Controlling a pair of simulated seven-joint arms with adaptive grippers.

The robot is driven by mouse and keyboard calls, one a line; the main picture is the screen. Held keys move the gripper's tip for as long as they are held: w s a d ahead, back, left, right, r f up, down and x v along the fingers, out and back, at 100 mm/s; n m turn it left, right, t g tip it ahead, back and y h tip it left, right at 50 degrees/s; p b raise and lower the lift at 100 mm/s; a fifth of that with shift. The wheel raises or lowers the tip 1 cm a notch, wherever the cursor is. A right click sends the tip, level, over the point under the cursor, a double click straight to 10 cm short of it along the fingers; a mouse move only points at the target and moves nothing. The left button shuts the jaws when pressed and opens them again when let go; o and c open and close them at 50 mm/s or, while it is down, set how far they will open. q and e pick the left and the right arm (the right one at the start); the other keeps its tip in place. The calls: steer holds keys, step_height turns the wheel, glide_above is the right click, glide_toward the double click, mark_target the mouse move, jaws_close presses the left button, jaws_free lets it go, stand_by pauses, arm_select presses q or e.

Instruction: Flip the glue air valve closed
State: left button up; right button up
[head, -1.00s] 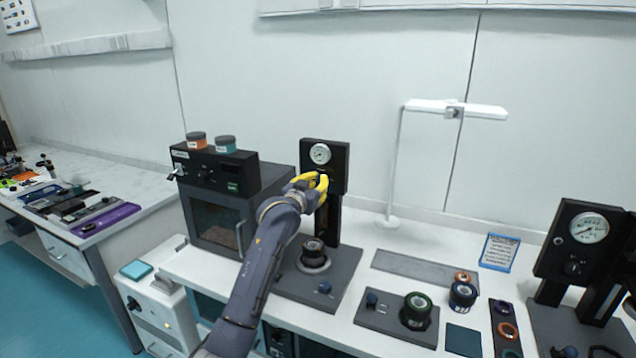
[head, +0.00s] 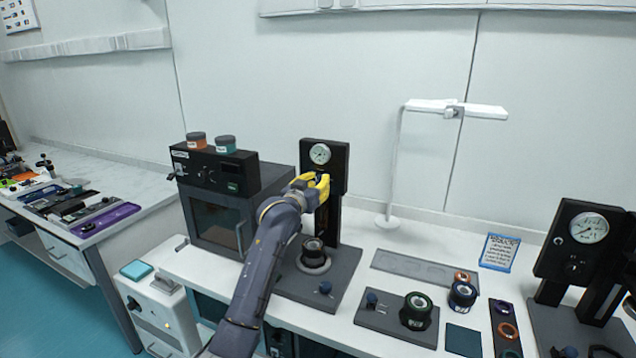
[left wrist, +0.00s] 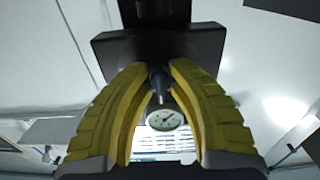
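The glue air valve is a small dark lever on the black press head (head: 338,181), below its round white gauge (head: 320,154). In the head view my yellow left gripper (head: 322,182) is at the front of this head and hides most of the valve. In the left wrist view the valve lever (left wrist: 158,84) points toward the gauge (left wrist: 164,119), between the fingertips of my left gripper (left wrist: 159,70). The fingers are drawn in and appear to touch both sides of the lever. My right gripper is not in view.
A black oven (head: 220,220) with two jars on top stands left of the press. A second gauge press (head: 585,240) stands at the right. A lamp (head: 396,170), a grey plate with a green-ringed part (head: 417,306), and small rings occupy the bench.

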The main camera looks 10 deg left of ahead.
arm_select(q)
steer(key=shift+o, duration=1)
steer(key=shift+s, duration=0.1)
steer(key=v, duration=1.2)
